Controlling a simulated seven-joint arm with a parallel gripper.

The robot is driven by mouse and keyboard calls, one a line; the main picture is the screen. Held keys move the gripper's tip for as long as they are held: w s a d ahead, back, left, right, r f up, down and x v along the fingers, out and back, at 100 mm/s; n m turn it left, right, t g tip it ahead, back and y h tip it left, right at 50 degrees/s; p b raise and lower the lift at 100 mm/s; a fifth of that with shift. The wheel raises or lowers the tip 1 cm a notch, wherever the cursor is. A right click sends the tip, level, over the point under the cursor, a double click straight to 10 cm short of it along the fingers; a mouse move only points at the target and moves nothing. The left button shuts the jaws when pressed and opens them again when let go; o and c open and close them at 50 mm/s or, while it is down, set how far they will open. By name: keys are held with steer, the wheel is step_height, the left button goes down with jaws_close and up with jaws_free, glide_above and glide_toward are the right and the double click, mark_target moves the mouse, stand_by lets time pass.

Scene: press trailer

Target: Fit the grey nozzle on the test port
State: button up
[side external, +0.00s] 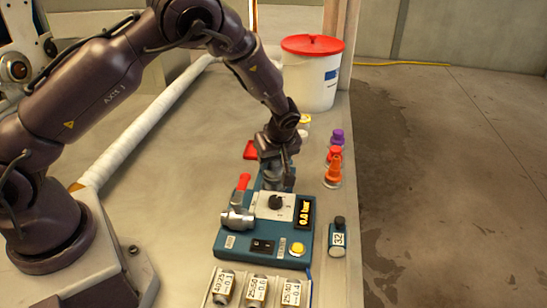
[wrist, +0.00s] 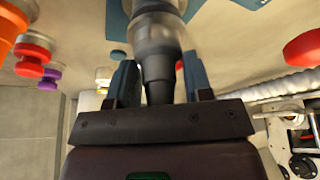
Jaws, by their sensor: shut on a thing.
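My gripper (wrist: 158,88) is shut on the grey nozzle (wrist: 157,45), which has a wide pale-grey part and a narrower dark part between the fingers. In the side external view my gripper (side external: 274,178) is low at the back of the teal test unit (side external: 230,258). The unit carries a dial, a display reading 0.0 bar and a yellow button. The test port is not clearly seen; my gripper and the nozzle hide that area. I cannot tell whether nozzle and port touch.
A red-handled valve (side external: 240,200) stands on the unit's left. Orange (side external: 334,165) and purple (side external: 337,138) fittings stand to the right, near the bench edge. A bottle labelled 32 (side external: 338,240) is right of the unit. A labelled rack (side external: 258,290) lies in front; a red-lidded bucket (side external: 310,80) stands behind.

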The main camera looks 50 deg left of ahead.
steer(key=shift+f, duration=0.5)
steer(key=o, duration=0.7)
steer(key=v, duration=1.1)
stand_by(0.5)
step_height(320, 180, up, 9)
stand_by(0.5)
